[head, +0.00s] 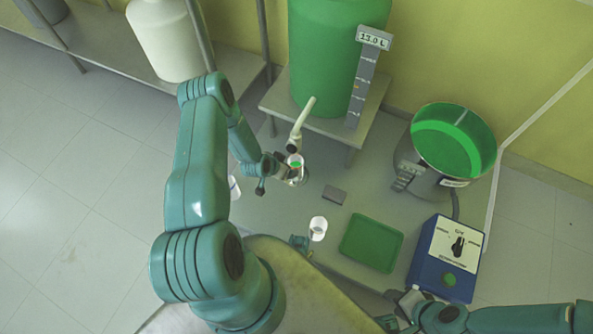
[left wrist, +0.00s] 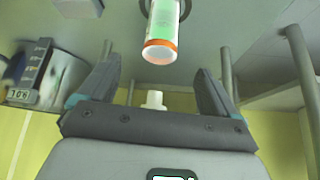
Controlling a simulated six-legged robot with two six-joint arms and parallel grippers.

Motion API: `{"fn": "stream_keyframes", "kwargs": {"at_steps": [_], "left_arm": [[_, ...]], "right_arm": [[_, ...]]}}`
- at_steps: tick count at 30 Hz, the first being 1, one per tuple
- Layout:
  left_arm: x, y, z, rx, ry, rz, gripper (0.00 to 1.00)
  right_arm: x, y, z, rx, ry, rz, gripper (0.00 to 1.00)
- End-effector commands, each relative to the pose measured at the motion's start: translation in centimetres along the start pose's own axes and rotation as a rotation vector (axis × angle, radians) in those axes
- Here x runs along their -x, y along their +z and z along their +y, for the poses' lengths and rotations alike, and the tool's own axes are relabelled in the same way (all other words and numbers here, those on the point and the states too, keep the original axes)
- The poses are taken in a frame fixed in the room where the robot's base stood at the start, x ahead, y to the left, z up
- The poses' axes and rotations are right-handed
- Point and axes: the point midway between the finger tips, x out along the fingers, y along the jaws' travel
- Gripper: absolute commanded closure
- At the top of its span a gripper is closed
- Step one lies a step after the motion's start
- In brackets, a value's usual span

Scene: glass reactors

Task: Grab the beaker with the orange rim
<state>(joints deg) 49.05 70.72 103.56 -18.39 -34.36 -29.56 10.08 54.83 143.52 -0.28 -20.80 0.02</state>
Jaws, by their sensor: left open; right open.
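The beaker with the orange rim (left wrist: 160,48) hangs upside down in the left wrist view, lying between the lines of my left gripper's two fingers (left wrist: 156,68). It is clear and holds green liquid. The fingers are spread and do not touch it. In the head view the beaker (head: 296,162) stands below the white spout (head: 301,125), and my left gripper (head: 284,172) is right at its left side, partly hiding it. My right gripper (head: 391,308) is open and empty at the bottom right, away from the beaker.
A green tank (head: 330,60) with a level gauge stands behind. A white cup (head: 318,226), a small grey block (head: 334,195) and a green tray (head: 371,243) are on the table. A steel pot (head: 428,170) and a blue control box (head: 446,258) stand at the right.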

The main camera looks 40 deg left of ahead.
Motion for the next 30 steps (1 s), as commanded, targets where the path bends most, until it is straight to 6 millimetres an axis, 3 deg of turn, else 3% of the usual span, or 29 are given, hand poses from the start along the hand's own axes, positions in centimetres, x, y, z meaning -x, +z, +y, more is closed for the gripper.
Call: {"fn": "stream_keyframes", "kwargs": {"at_steps": [1,3,9,16,24,30], "left_arm": [[-1.8,0.3,0.1,-0.002,0.002,0.0,0.08],[-3.5,0.3,0.2,-0.002,0.002,0.001,0.08],[-7.4,0.1,0.2,-0.002,0.003,0.0,0.08],[-9.3,0.0,0.1,-0.002,0.003,-0.001,0.08],[-13.5,0.1,-0.2,-0.003,0.004,0.0,0.08],[-13.8,-0.1,-0.3,-0.001,0.004,-0.002,0.08]], "right_arm": [[-1.0,0.0,0.4,0.0,0.0,0.0,0.57],[-1.6,0.0,0.6,0.0,0.0,0.0,0.57],[-3.1,-0.1,1.2,-0.002,0.0,0.001,0.57],[-3.8,-0.3,1.5,-0.006,0.001,0.005,0.57],[-5.9,-0.9,2.7,-0.022,0.002,0.021,0.57],[-5.8,-1.0,2.7,-0.024,0.003,0.023,0.57]]}}
